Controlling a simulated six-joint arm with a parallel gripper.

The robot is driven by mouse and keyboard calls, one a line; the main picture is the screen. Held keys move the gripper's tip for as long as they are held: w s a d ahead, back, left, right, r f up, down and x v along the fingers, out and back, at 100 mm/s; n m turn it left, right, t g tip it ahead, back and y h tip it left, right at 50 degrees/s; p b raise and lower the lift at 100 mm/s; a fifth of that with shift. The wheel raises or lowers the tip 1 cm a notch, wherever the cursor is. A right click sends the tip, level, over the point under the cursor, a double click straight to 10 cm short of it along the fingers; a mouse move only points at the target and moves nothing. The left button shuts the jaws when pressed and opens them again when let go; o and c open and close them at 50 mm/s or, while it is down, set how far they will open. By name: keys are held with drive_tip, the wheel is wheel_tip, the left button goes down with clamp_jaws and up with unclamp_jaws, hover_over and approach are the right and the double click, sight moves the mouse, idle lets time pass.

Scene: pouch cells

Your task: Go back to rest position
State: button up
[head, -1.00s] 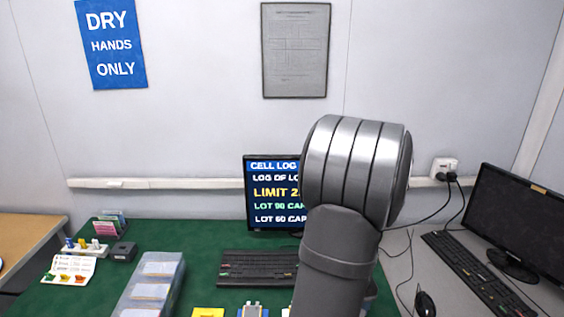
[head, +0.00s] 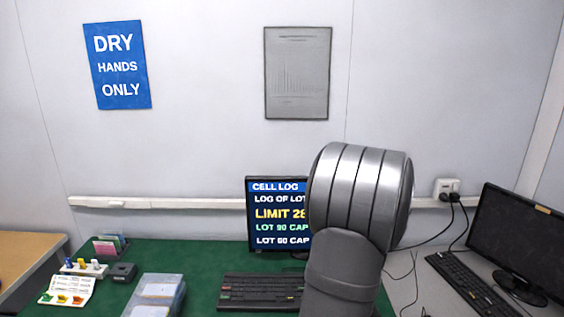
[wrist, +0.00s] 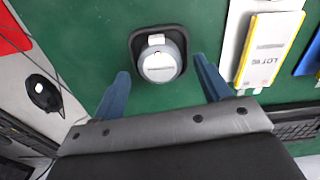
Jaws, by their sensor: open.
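My gripper (wrist: 163,92) shows in the wrist view with its two blue fingers spread wide apart and nothing between them. It is over the green mat (wrist: 108,30). A round grey object with a pale label (wrist: 160,62) sits in a dark square base just beyond the fingertips, apart from them. In the head view my large grey arm link stands right of centre; the gripper itself is out of that frame.
The wrist view shows a white-and-yellow pouch cell (wrist: 266,48) on a pale tray at right and a black mouse (wrist: 42,92) at left. In the head view, a screen (head: 278,214), a keyboard (head: 260,291), a clear case (head: 156,296) and a second monitor (head: 520,240) stand around the bench.

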drive_tip(key=shift+f, duration=0.55)
wheel_tip(320, 180, up, 12)
wheel_tip(320, 180, down, 12)
drive_tip(key=shift+f, duration=0.25)
wheel_tip(320, 180, up, 4)
drive_tip(key=shift+r, duration=0.15)
drive_tip(key=s+d+r, duration=0.7)
drive_tip(key=s, duration=0.3)
drive_tip(key=w+a+f, duration=0.2)
drive_tip(key=w+a, duration=1)
drive_tip(key=w+a+f+m, duration=0.1)
drive_tip(key=w+a+f, duration=0.1)
drive_tip(key=w+a, duration=1)
drive_tip(key=shift+a, duration=0.25)
